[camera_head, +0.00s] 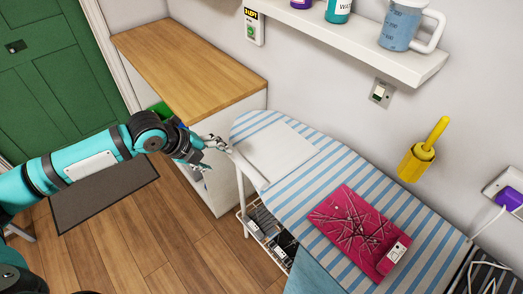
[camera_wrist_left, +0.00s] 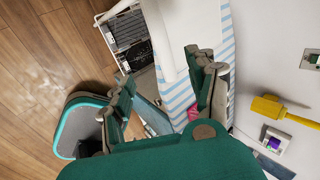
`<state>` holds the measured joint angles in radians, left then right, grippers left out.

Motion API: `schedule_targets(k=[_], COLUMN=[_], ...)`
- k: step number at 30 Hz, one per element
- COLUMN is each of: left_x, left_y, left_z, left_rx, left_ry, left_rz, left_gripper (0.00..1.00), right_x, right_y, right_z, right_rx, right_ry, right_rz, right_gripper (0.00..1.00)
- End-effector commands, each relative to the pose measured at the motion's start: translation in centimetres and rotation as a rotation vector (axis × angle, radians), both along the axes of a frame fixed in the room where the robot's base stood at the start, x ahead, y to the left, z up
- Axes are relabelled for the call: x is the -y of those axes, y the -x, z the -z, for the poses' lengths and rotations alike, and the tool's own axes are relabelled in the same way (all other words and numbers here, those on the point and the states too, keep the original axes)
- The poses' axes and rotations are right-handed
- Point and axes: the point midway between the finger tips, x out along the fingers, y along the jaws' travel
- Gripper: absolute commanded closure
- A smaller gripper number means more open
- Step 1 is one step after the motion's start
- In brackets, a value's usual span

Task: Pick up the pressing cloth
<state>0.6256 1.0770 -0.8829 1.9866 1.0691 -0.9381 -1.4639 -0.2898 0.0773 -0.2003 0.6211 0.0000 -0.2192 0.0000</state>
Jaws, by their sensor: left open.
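The pressing cloth (camera_head: 278,152) is a plain white cloth. It lies flat across the narrow left end of the blue-and-white striped ironing board (camera_head: 330,175), and a strip appears to hang over the board's near-left edge. In the left wrist view the white cloth (camera_wrist_left: 192,25) shows at the top, above and between the fingers. My left gripper (camera_head: 212,155) is open and empty, just left of the cloth's end of the board. In the wrist view its fingers (camera_wrist_left: 165,85) are spread apart. I cannot tell whether a finger touches the cloth. My right gripper is not in view.
A pink box-like item (camera_head: 352,230) lies on the board. A wooden-topped cabinet (camera_head: 190,65) stands behind my left gripper. A wire rack (camera_head: 265,228) is below the board. A yellow holder (camera_head: 415,162) and a white shelf (camera_head: 360,45) are on the wall.

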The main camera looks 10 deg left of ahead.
Motion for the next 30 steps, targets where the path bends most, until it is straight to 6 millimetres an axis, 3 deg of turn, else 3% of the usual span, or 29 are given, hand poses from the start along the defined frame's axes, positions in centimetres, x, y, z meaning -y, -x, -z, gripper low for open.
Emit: schedule_targets(k=[3, 7, 12, 19, 30], left_x=[1.2, 2.2, 3.3, 3.9, 5.6], left_y=[-1.2, -2.5, -4.1, -4.9, -7.1], left_z=[2.0, 4.3, 6.9, 8.4, 12.0], left_rx=[-0.004, -0.003, -0.002, 0.000, -0.001], left_ry=[0.005, 0.004, 0.004, 0.003, 0.003], left_rz=[-0.001, -0.002, -0.003, -0.003, -0.004], left_gripper=[0.42, 0.42, 0.42, 0.42, 0.42], right_x=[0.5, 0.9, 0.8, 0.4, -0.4], right_y=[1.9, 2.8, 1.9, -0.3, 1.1], right_z=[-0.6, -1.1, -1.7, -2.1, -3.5], right_rx=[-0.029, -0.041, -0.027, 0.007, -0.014], right_ry=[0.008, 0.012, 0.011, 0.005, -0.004], right_rz=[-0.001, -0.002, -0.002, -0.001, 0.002], right_gripper=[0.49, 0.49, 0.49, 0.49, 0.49])
